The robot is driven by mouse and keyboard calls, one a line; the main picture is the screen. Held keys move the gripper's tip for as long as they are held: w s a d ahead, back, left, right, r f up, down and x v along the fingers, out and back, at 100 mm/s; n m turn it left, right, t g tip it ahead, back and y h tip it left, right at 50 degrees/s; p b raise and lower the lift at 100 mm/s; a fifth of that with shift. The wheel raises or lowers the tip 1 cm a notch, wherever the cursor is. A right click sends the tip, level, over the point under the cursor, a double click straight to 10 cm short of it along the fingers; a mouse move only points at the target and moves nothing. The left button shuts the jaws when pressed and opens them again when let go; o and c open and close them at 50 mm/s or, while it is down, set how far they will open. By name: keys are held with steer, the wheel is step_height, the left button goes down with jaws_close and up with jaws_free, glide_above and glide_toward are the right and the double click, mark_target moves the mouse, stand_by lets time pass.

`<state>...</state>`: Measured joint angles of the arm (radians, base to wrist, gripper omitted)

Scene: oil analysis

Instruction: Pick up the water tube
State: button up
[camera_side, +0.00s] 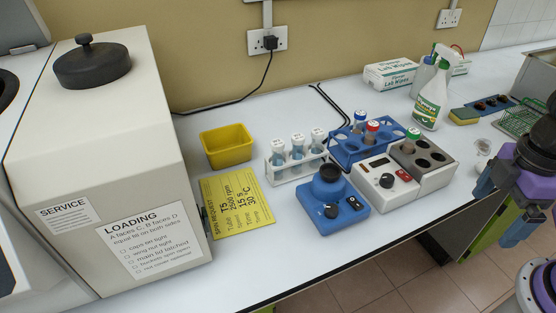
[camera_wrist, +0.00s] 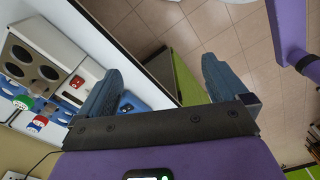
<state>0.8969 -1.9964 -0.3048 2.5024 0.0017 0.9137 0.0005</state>
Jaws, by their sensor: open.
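Three white-capped tubes (camera_side: 298,147) with pale blue contents stand upright in a white rack (camera_side: 275,180). A blue-capped tube (camera_side: 360,121) and a red-capped tube (camera_side: 371,130) stand in a blue rack (camera_side: 343,155). A green-capped tube (camera_side: 411,141) stands in a grey block with round holes (camera_side: 440,174). I cannot read which tube is marked water. My gripper (camera_wrist: 160,68) is open and empty, its fingers spread wide. In the side view it hangs at the right, beyond the bench's front edge, away from all the tubes.
A blue mixer (camera_side: 328,204) and a white device with a dial (camera_side: 384,188) stand before the racks. A yellow bin (camera_side: 226,146) and yellow card (camera_side: 237,206) lie left, beside a large white machine (camera_side: 110,150). A spray bottle (camera_side: 430,95) stands behind.

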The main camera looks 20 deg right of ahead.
steer(key=shift+c, duration=0.3)
steer(key=c, duration=0.6)
steer(key=shift+a, duration=0.1)
step_height(320, 180, up, 7)
steer(key=n, duration=0.3)
glide_above(277, 142)
steer(key=f, duration=1.2)
steer(key=shift+s+a, duration=0.2)
steer(key=shift+w+d+f, duration=0.1)
steer(key=shift+f, duration=1.25)
steer(key=shift+w+d+f, duration=0.1)
steer(key=shift+f, duration=1.25)
